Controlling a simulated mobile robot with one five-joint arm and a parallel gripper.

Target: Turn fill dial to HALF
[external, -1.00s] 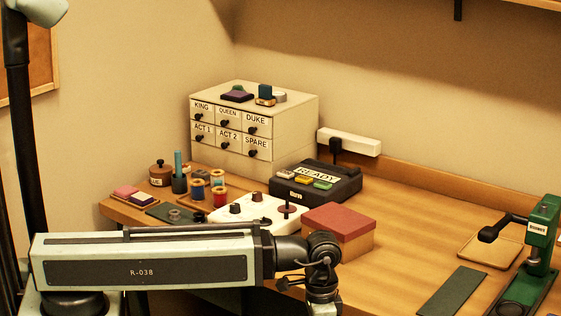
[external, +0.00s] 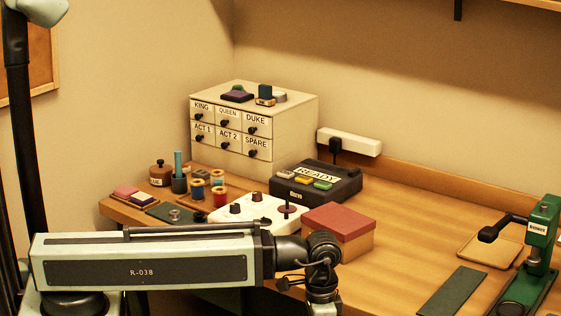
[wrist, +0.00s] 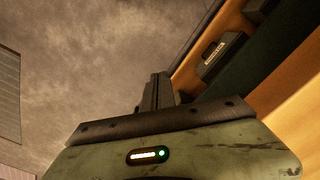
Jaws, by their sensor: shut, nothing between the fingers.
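A white panel (external: 262,208) with several dark controls stands on the table, behind my arm in the external view. Two dark knobs show on it, a left knob (external: 235,209) and a back knob (external: 256,198), and at its right is an upright black lever by a dark red disc. I cannot tell which is the fill dial, and no HALF mark is readable. My gripper (wrist: 158,92) shows in the wrist view with its fingers together and empty. In the external view my wrist bends down at the bottom edge, and the fingertips are out of sight.
A drawer cabinet (external: 288,120) is at the back. Bare table (external: 410,240) lies right of the box.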

